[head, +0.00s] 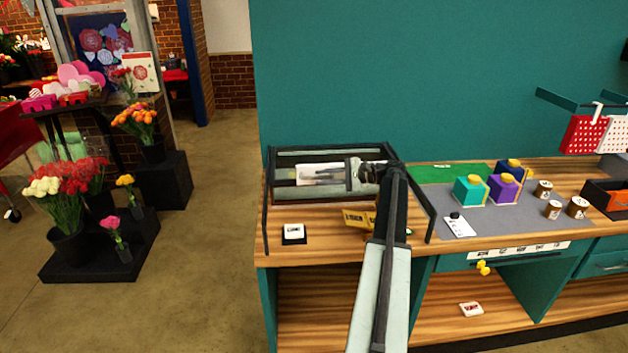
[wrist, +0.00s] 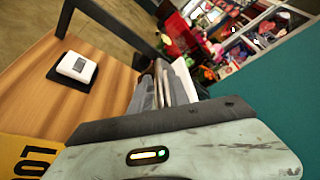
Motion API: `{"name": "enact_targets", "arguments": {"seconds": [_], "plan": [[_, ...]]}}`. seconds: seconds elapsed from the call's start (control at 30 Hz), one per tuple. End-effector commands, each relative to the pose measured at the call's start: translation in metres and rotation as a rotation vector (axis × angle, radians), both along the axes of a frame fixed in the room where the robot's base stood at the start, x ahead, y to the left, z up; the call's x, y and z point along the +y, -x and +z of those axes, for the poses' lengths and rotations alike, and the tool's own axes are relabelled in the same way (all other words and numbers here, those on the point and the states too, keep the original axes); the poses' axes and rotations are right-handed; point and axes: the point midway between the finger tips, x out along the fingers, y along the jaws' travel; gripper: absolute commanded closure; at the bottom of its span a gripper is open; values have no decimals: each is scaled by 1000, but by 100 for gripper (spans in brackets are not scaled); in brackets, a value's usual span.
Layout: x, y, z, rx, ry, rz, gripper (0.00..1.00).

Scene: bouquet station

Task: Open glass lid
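The glass lid shows as a thin black frame (head: 267,203) around a case at the left end of the wooden counter in the head view. Its long back bar runs along the teal wall and its sides come down toward the front edge. The clear pane itself is hard to make out, so I cannot tell how far it is raised. A black bar of the frame (wrist: 108,22) crosses the top left of the wrist view. My gripper (head: 328,172) is over the case, pointing left, and its grey fingers (wrist: 163,85) look close together. Whether it touches the lid is hidden.
A white device on a black pad (head: 293,233) and a yellow numbered block (head: 358,218) are near the case. Teal and purple boxes (head: 502,188) and brown jars (head: 553,209) stand on the grey mat to the right. Flower buckets (head: 70,242) stand on the left floor.

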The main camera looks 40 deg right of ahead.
Motion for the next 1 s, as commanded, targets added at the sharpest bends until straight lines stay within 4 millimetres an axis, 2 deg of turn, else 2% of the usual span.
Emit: {"name": "enact_targets", "arguments": {"seconds": [0.1, 0.27, 0.47, 0.53, 0.57, 1.0], "plan": [[12, -19, -8, 0, 0, 0, 78], [20, -33, -10, 0, 0, -2, 78], [20, -33, -9, 0, 0, -4, 78], [20, -33, -9, 0, 0, -4, 95], [20, -33, -9, 0, 0, -4, 100], [19, -32, -10, 1, 1, -4, 100]]}}
